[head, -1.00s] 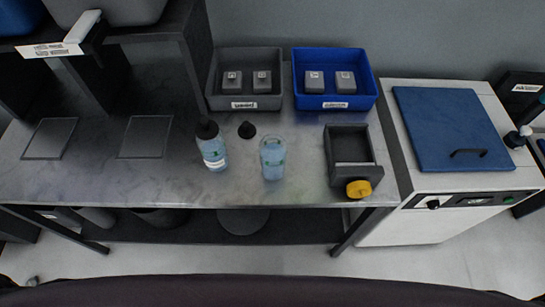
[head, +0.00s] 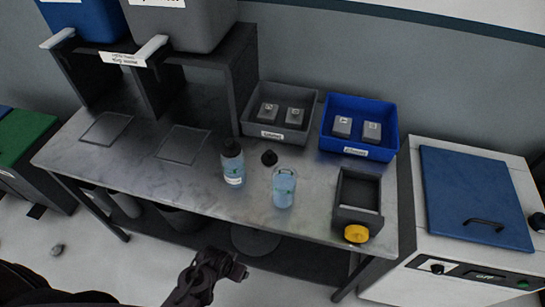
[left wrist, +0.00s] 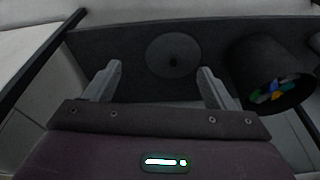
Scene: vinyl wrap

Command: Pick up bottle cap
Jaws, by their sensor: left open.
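A black bottle cap (head: 269,158) lies on the grey tabletop, between a capped bottle and an open bottle. The capped bottle (head: 232,162) stands upright with a black cap on it. The open bottle (head: 284,187) stands upright to the right of the loose cap and holds pale blue liquid. My left gripper (head: 238,268) is low in front of the table, below the tabletop's front edge and well apart from the cap. In the left wrist view its two fingers (left wrist: 160,82) are spread with nothing between them. My right gripper is not in view.
A grey bin (head: 251,127) and a blue bin (head: 330,145) with small blocks stand at the back. A dark tray with a yellow knob (head: 356,234) is at the right. A round plate (left wrist: 173,55) and a dark container (left wrist: 268,84) are under the table.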

